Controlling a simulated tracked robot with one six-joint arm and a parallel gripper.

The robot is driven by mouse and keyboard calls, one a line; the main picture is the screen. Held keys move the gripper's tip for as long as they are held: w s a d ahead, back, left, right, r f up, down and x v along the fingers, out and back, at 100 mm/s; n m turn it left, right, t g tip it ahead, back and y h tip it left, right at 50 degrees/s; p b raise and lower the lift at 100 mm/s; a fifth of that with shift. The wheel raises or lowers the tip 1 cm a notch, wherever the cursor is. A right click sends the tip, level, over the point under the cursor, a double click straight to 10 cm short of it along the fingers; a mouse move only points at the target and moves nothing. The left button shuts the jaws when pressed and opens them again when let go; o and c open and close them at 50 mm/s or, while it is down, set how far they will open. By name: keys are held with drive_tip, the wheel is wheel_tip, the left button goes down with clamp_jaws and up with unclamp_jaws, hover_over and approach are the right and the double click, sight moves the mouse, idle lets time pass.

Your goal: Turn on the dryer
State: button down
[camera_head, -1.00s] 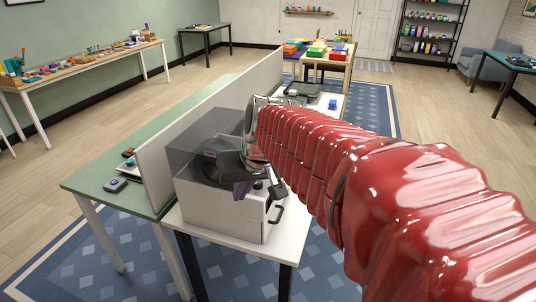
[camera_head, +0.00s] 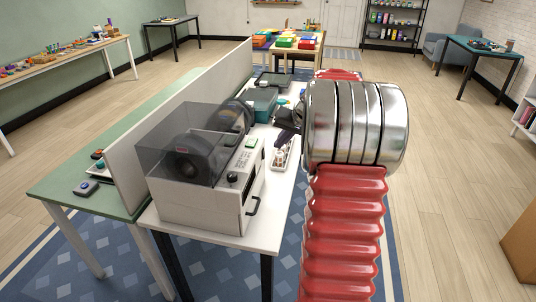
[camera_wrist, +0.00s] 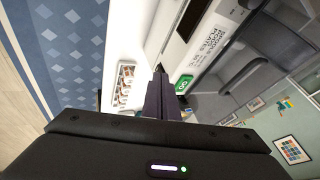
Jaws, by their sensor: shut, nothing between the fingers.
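The dryer (camera_head: 200,208) is a white box with a dark see-through lid over black spools, standing on the near end of the white table. Its front panel has a black knob (camera_head: 232,178), and a green button (camera_head: 251,143) sits at the panel's far end. My gripper (camera_head: 281,144) is right of the green button, fingers shut and empty. In the wrist view the shut fingertips (camera_wrist: 159,70) are just left of the green button (camera_wrist: 184,83), seemingly apart from it. The dryer's white panel (camera_wrist: 187,50) fills the upper middle there; whether it is running cannot be told.
A white tray of small items (camera_head: 283,154) lies beside the dryer, below my gripper. A teal box (camera_head: 262,102) stands farther back. A pale divider (camera_head: 195,82) runs behind the dryer, with a green table (camera_head: 75,184) beyond.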

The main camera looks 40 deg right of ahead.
sight(264, 154)
drive_tip(key=shift+m, duration=0.4)
drive_tip(key=d, duration=0.1)
drive_tip(key=d+f, duration=0.1)
drive_tip(key=d, duration=0.1)
drive_tip(key=d+f, duration=0.1)
drive_tip(key=d, duration=0.1)
drive_tip(key=shift+s+d+f, duration=0.15)
drive_tip(key=shift+d, duration=0.05)
drive_tip(key=w+a+f, duration=0.2)
drive_tip(key=w+f, duration=0.6)
drive_tip(key=w, duration=0.1)
drive_tip(key=shift+a+f, duration=0.2)
drive_tip(key=shift+f, duration=0.15)
